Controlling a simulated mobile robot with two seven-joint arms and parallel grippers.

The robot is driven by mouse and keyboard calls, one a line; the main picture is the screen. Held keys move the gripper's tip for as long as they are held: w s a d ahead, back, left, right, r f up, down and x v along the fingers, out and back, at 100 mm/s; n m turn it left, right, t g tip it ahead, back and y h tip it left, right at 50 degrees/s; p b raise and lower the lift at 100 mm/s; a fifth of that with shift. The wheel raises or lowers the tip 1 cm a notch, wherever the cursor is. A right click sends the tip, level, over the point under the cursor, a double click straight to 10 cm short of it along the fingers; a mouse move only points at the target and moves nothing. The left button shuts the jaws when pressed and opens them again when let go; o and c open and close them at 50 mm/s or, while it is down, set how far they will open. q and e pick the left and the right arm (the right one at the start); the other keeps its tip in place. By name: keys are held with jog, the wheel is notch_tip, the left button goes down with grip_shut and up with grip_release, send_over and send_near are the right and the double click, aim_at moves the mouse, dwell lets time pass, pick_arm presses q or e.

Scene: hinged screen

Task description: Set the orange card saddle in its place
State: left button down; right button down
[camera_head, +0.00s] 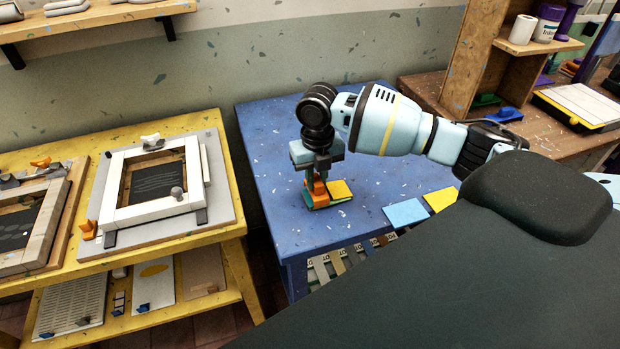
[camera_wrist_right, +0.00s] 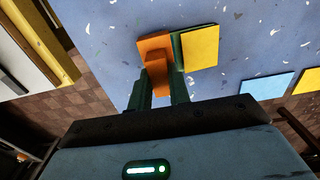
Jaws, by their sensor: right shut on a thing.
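The orange card saddle (camera_head: 319,188) is in the jaws of my right gripper (camera_head: 316,175), low over the blue table (camera_head: 278,150). In the right wrist view, the orange saddle (camera_wrist_right: 155,57) extends out between the two dark green fingers of my right gripper (camera_wrist_right: 160,88). A yellow card (camera_head: 340,189) with a green piece under its edge is right beside the saddle; in the wrist view the yellow card (camera_wrist_right: 200,48) lies to the saddle's right. I cannot tell whether the saddle touches the green piece or the table. My left gripper is not in view.
A light blue card (camera_head: 405,212) and another yellow card (camera_head: 440,199) lie to the right on the blue table. A yellow bench (camera_head: 228,195) with framed screens stands to the left. Slotted strips (camera_head: 340,262) show below the table's front edge. The table's back left is clear.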

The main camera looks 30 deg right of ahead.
jog(key=shift+s+d, duration=0.2)
jog(key=shift+d, duration=0.5)
jog(key=shift+s+d, duration=0.15)
jog(key=shift+d, duration=0.55)
dwell(0.9)
jog(key=shift+f, duration=0.15)
jog(key=shift+f, duration=0.8)
jog(key=c, duration=1.2)
grip_release()
jog(key=shift+c, duration=0.2)
jog(key=shift+r, duration=0.15)
